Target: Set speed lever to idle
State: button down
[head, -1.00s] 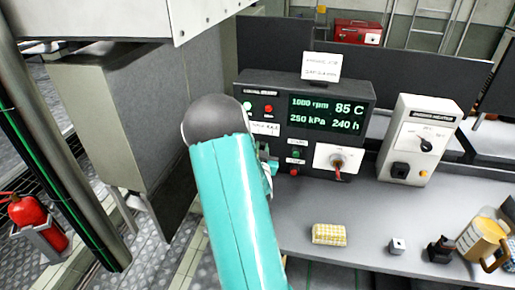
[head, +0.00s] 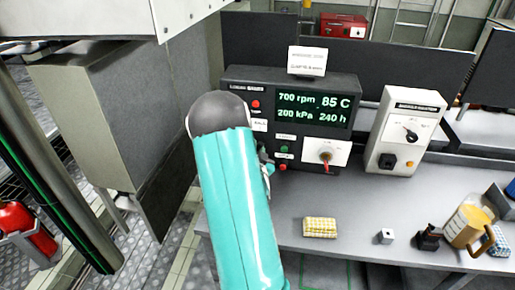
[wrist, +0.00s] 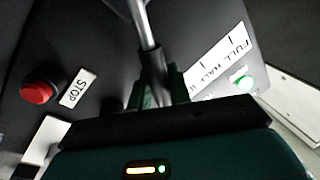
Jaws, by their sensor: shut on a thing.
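The speed lever (wrist: 146,28) is a silver rod with a dark grip, in the upper middle of the wrist view. My gripper (wrist: 157,92) is shut on the dark grip with its green fingers. A white scale plate (wrist: 222,55) right of the lever reads FULL and HALF; its lower end by my fingers is hidden. I cannot tell exactly which mark the lever stands at. The control console (head: 340,85) shows 700 rpm and 200 kPa in the head view.
A red button (wrist: 40,92) beside a STOP label (wrist: 78,88) is left of the lever.

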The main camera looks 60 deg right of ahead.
jog(key=c, duration=1.3)
grip_release()
jog(key=shift+s, duration=0.1)
jog(key=shift+c, duration=0.2)
jog(key=v, duration=1.3)
jog(key=shift+s+a, duration=0.25)
jog(key=shift+a, duration=0.05)
